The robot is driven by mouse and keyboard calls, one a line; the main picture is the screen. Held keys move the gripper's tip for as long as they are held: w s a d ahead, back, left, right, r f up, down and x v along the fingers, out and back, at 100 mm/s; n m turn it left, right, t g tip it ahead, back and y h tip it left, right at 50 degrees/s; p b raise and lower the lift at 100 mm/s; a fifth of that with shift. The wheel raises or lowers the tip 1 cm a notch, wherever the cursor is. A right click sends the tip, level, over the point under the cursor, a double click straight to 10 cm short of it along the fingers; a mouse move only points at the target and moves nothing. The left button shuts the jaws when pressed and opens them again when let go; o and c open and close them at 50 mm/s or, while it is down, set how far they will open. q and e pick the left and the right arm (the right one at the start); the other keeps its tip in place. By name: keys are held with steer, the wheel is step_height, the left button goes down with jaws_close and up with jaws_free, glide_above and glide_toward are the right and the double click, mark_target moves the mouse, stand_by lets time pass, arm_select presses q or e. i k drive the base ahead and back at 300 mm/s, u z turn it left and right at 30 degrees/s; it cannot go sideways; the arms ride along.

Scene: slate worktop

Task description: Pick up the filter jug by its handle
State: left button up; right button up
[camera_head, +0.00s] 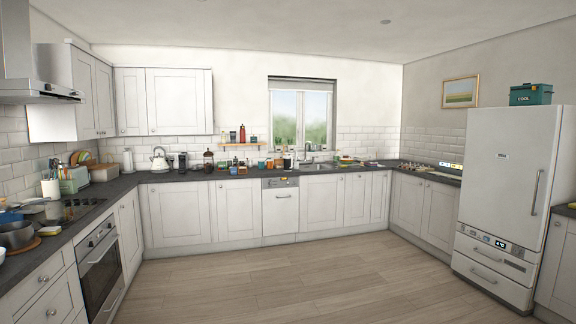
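I cannot pick out the filter jug for certain; the items on the far worktop are too small to tell apart. A crowd of small jars, bottles and containers stands along the slate worktop (217,174) beneath the window. A white kettle (160,161) with a handle stands on its left part. A dark glass pot (208,162), perhaps a coffee press, stands right of the kettle. Neither of my grippers is in view.
Open wooden floor (290,275) lies between me and the far cabinets. The hob (72,209) and oven (101,268) are at left, with a pan (16,235) near the front. A tall white fridge (508,195) stands at right. The tap (308,152) is below the window.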

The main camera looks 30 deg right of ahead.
mark_target(287, 160)
steer(key=i, duration=3.05)
steer(key=z, duration=0.25)
steer(key=i, duration=2.3)
steer(key=z, duration=0.6)
steer(key=i, duration=2.35)
steer(key=z, duration=0.3)
